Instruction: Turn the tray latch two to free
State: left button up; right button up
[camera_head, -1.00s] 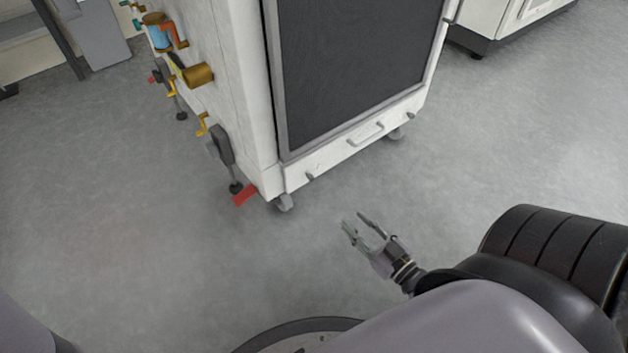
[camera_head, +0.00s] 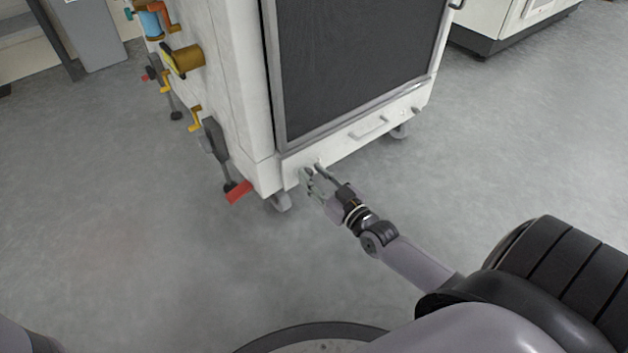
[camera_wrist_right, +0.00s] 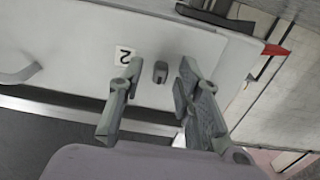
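The tray latch two is a small grey knob (camera_wrist_right: 160,72) on the white tray front, beside a "2" label (camera_wrist_right: 124,56) in the right wrist view. My right gripper (camera_head: 312,172) is at the lower left end of the washer's tray front (camera_head: 345,142) in the head view. In the wrist view its two fingers (camera_wrist_right: 160,75) are open, one on each side of the latch, with gaps between them and the knob. I cannot tell how deep the knob sits between the fingertips. In the head view the gripper hides this latch. My left gripper is not in view.
The tray handle (camera_head: 369,129) and another small latch (camera_head: 416,110) are farther right on the tray front. A red pedal (camera_head: 239,192) and a caster (camera_head: 280,201) are near the washer's lower corner. Valves and cranks (camera_head: 185,58) stick out on its left side. The floor in front is clear.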

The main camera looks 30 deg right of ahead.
jog(key=shift+w, duration=0.2)
grip_shut()
dwell(0.3)
